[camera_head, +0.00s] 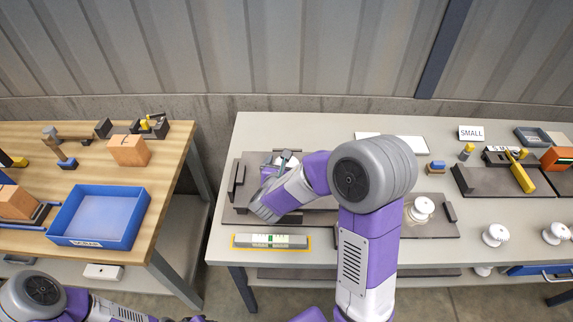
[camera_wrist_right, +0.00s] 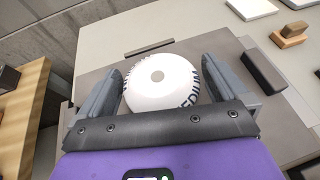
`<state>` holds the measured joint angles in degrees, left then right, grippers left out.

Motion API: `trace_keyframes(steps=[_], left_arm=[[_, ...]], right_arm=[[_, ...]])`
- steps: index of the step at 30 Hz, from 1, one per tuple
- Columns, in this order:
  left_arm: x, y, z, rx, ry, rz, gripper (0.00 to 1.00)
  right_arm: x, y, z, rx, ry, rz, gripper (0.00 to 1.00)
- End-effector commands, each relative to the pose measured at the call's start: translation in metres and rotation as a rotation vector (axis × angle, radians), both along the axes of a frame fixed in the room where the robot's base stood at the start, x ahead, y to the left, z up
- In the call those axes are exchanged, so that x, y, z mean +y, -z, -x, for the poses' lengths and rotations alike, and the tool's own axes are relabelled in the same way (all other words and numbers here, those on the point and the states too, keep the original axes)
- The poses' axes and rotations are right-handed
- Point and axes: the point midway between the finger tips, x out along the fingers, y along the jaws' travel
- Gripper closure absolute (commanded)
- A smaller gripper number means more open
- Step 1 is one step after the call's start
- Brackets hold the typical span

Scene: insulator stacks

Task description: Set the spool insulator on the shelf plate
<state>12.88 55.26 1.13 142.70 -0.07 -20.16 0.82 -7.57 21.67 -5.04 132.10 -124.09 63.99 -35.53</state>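The spool insulator (camera_wrist_right: 160,78) is white and round, with dark lettering on its side, seen from above in the right wrist view. It lies between the two fingers of my right gripper (camera_wrist_right: 162,82). The fingers are close to its sides, but whether they press on it is unclear. In the head view my right gripper (camera_head: 284,162) is low over the left part of a dark plate (camera_head: 238,212) on the grey table, and my forearm hides much of that area. I cannot tell for sure which surface is the shelf plate. My left gripper is out of view.
Another white insulator (camera_head: 421,208) stands on the dark plate's right part. More white insulators (camera_head: 495,235) stand farther right, below a "SMALL" sign (camera_head: 471,133). A grey bar with a yellow outline (camera_head: 271,241) lies at the front edge. A blue tray (camera_head: 78,240) is on the wooden table.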

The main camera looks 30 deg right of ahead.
Motion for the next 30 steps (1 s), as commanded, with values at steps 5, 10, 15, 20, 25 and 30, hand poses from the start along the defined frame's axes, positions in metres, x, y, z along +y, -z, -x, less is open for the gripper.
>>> trace_keyframes(steps=[5, 10, 15, 20, 25, 30], left_arm=[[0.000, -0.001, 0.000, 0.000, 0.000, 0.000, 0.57], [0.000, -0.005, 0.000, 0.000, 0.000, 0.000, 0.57], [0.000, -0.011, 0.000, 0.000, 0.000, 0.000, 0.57], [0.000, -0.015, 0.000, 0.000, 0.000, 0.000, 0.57], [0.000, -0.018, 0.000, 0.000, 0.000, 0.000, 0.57], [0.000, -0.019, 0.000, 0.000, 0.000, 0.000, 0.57]], right_arm=[[0.000, -0.001, 0.000, 0.000, 0.000, 0.000, 0.00], [0.011, -0.010, 0.010, -0.002, -0.003, -0.001, 0.00], [0.035, -0.025, 0.036, -0.002, -0.006, 0.000, 0.00], [0.055, -0.037, 0.059, -0.002, -0.006, 0.000, 0.00], [0.070, -0.046, 0.075, -0.002, -0.003, 0.000, 0.00], [0.075, -0.048, 0.082, 0.001, 0.000, 0.001, 0.00]])
